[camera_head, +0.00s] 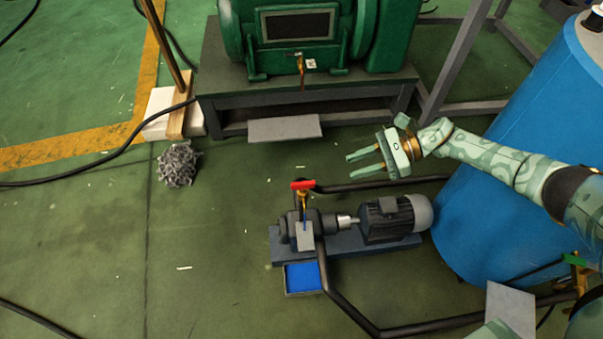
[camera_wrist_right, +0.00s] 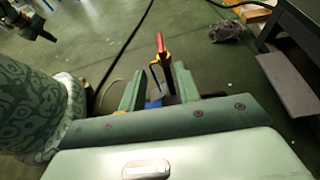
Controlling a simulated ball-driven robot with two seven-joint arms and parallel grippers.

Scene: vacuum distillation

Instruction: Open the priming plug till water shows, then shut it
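The priming plug (camera_head: 303,196) is a brass fitting with a red handle (camera_head: 302,185) on top of the small pump (camera_head: 322,224). The handle lies crosswise in the head view. The red handle also shows in the right wrist view (camera_wrist_right: 160,44), beyond the fingers. A thin blue streak runs below the brass part; I cannot tell whether it is water. A blue-filled tray (camera_head: 302,278) sits on the floor below a grey tag (camera_head: 305,236). My right gripper (camera_head: 351,164) is open and empty, above and right of the plug, apart from it.
The pump's dark motor (camera_head: 388,218) lies right of the plug. Black pipes (camera_head: 384,184) run behind and in front (camera_head: 345,305). A blue drum (camera_head: 500,220) stands at right. A green machine (camera_head: 310,30) stands behind. The floor at left is mostly clear.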

